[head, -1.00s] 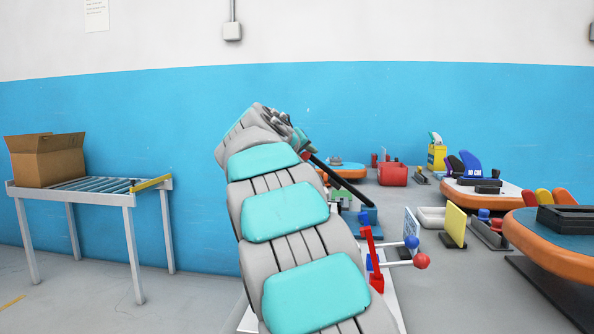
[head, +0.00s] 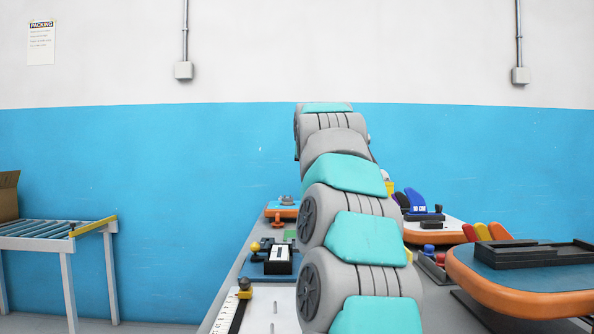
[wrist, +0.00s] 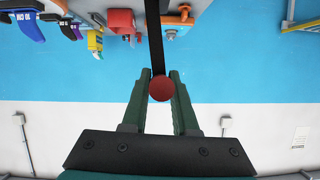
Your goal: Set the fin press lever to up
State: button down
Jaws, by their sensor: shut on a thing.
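In the wrist view, which looks upside down, a black bar, the lever (wrist: 154,40), ends in a round red knob (wrist: 160,88). My gripper (wrist: 160,76) has green fingers, one on each side of the lever at the knob, shut on it. The bar runs from the knob towards the top edge of the picture, where its base is not clearly visible. In the head view my arm hides the lever and my gripper, so I cannot tell the lever's exact angle there.
A bench (head: 262,322) with small fixtures, including a yellow-knobbed one (head: 255,247), lies beside and behind my arm. An orange-edged board (head: 530,295) stands at right. A roller table (head: 50,240) with a cardboard box (head: 8,196) stands left. The wall above the bench is clear.

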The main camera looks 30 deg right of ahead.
jog(key=shift+s+d, duration=0.3)
jog(key=shift+d, duration=0.15)
jog(key=c, duration=0.7)
grip_release()
jog(key=shift+d, duration=0.1)
jog(key=shift+s, duration=0.1)
jog(key=shift+b+v, duration=0.6)
jog(key=shift+v, duration=3.3)
